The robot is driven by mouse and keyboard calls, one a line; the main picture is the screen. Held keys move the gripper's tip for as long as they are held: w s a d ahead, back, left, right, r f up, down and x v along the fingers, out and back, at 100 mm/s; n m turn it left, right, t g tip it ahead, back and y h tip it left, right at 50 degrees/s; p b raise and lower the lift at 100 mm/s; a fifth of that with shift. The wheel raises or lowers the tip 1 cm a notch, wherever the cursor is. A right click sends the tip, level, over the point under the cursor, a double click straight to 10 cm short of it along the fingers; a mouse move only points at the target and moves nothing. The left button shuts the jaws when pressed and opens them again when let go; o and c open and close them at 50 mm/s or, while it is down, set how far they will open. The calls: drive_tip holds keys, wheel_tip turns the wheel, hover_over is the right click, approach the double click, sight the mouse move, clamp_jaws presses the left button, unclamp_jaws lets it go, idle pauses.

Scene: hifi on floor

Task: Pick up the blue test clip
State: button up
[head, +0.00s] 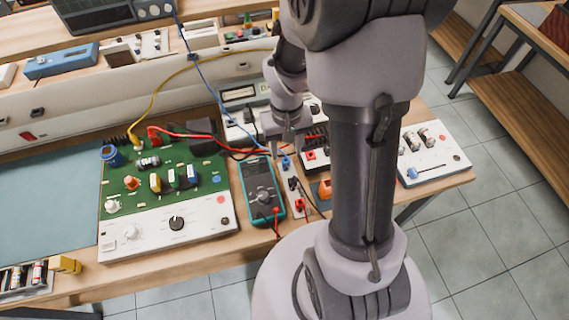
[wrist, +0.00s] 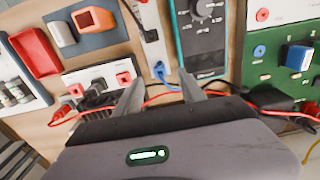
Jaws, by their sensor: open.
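The blue test clip (wrist: 160,71) is small and sits by the narrow white strip, beside the multimeter, in the wrist view. In the head view the blue clip (head: 286,163) is just below my gripper (head: 283,147), at the end of a blue lead. In the wrist view my gripper (wrist: 161,80) is open and empty. Its two fingertips are on either side of the clip's line, with the clip just past and between them. I cannot tell the height gap between them.
The teal multimeter (head: 261,191) stands close by, with the green circuit board (head: 150,180) to its left. A red lead (wrist: 205,91) and black cables cross near my fingers.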

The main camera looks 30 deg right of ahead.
sight(286, 160)
drive_tip(key=f+b, duration=0.1)
drive_tip(key=f, duration=0.1)
drive_tip(key=f+b, duration=0.1)
drive_tip(key=f, duration=0.2)
drive_tip(key=f+b, duration=0.1)
drive_tip(key=f, duration=0.1)
drive_tip(key=shift+w+d+f, duration=0.1)
drive_tip(key=shift+w+f, duration=0.1)
drive_tip(key=shift+w, duration=0.1)
drive_tip(key=shift+r, duration=0.2)
clamp_jaws()
